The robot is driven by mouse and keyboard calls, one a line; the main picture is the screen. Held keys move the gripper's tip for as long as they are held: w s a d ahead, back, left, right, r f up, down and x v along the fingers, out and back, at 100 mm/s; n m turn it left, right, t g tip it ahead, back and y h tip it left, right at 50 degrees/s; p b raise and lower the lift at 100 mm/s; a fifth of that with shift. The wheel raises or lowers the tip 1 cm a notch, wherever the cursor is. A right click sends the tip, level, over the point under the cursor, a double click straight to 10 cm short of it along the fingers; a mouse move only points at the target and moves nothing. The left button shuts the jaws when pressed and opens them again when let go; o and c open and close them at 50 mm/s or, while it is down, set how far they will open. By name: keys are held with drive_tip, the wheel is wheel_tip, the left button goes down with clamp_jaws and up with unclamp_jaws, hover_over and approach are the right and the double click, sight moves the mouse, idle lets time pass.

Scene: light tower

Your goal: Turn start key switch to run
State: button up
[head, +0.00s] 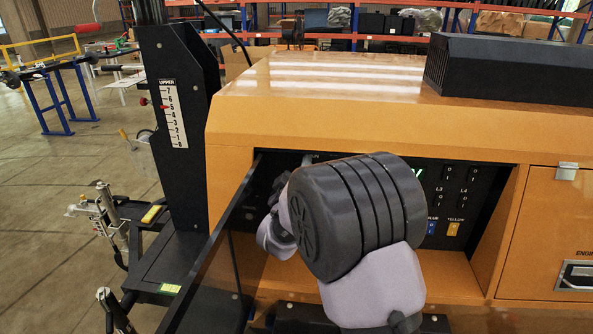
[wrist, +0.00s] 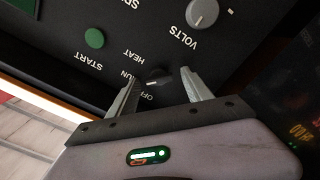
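The start key switch (wrist: 157,77) is a small dark knob on the black control panel. The labels OFF, RUN and HEAT stand around it in the wrist view; the exact pointing of the knob is hard to tell. My gripper (wrist: 157,87) has its two metal fingers spread, one on each side of the switch, with visible gaps. I cannot tell how deep the fingertips reach around the knob. In the head view my dark, rounded wrist joint hides the switch and most of my gripper.
A green START button (wrist: 94,38) and a grey VOLTS knob (wrist: 203,14) sit close by on the panel. The orange housing (head: 330,105) frames the panel recess. An open dark panel door (head: 215,245) stands left of my arm. Breaker switches (head: 455,185) are at the right.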

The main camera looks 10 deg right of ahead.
drive_tip(key=p+v, duration=0.1)
drive_tip(key=v, duration=1.6)
drive_tip(key=shift+s+p, duration=0.2)
drive_tip(key=shift+p, duration=0.1)
drive_tip(key=shift+r, duration=0.1)
drive_tip(key=s+d+m+g+y, duration=0.1)
drive_tip(key=s+m+g+y, duration=0.6)
drive_tip(key=s, duration=2)
drive_tip(key=r+m+g, duration=0.1)
drive_tip(key=m+g, duration=0.1)
drive_tip(key=g, duration=0.2)
drive_tip(key=shift+s+d+m+y, duration=0.25)
drive_tip(key=shift+d+m+y, duration=0.05)
drive_tip(key=shift+d+m, duration=0.1)
